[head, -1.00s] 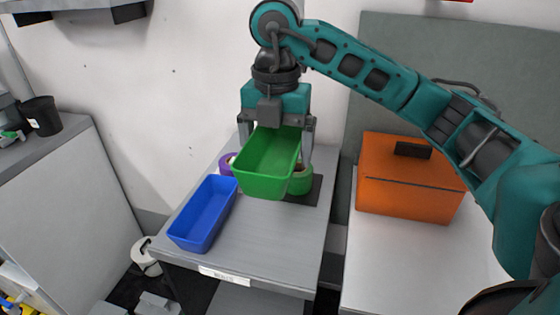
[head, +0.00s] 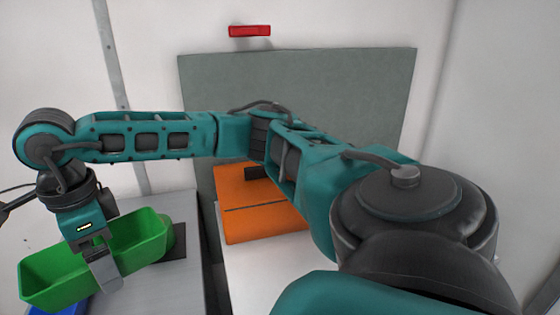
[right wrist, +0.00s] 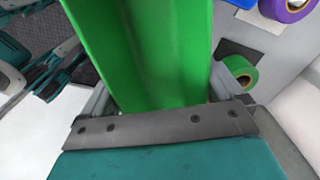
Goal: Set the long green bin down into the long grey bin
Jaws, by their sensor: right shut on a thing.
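My right gripper (head: 98,268) is shut on the long green bin (head: 48,277), at the lower left of the head view. The near finger lies against the bin's outer side; the other finger is hidden behind it. The bin is held above the grey table (head: 188,288), with its open side up. In the right wrist view the green bin (right wrist: 150,50) runs between the two fingers of the gripper (right wrist: 158,92). The long grey bin does not show in either view.
A blue bin (head: 72,309) shows partly below the green bin. Green tape (right wrist: 240,70) and purple tape (right wrist: 288,8) rolls lie near it. An orange box (head: 255,218) stands on the white table right of a narrow gap. A grey panel (head: 330,90) stands behind.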

